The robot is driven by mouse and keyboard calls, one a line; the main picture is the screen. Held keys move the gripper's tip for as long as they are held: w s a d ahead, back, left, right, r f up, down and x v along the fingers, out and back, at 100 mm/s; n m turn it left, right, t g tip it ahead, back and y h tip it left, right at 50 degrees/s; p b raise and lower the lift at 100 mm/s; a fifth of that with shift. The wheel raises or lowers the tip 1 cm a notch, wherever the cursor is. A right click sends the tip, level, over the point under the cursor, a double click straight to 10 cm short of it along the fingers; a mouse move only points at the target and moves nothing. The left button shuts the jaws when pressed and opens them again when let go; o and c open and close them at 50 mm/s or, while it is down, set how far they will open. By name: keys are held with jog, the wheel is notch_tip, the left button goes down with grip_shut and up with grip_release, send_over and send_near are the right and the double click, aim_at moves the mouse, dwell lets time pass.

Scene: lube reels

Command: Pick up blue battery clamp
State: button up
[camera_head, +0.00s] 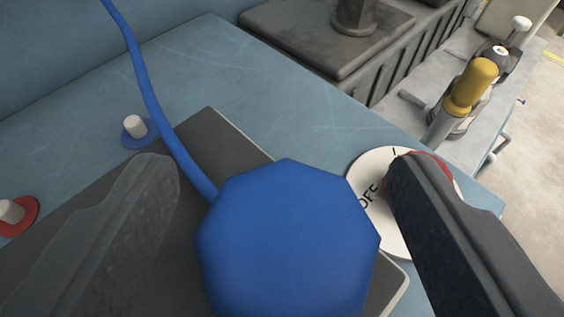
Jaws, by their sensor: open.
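The blue battery clamp (288,240) shows as a large faceted blue end, close to the camera in the lower middle. A blue cable (153,98) runs from its upper left side to the top left edge. My gripper (276,178) is open, with one dark finger on each side of the blue end. A gap shows between the clamp and each fingertip. The lower part of the clamp is cut off by the bottom edge of the picture.
A dark flat plate (222,145) lies under the clamp on a blue surface (235,80). A white round disc (372,170) is partly behind the right finger. Posts with blue (134,127) and red (14,212) bases stand left. A yellow-handled lever (471,85) stands at upper right.

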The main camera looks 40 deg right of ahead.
jog(key=shift+x, duration=0.95)
jog(key=c, duration=1.1)
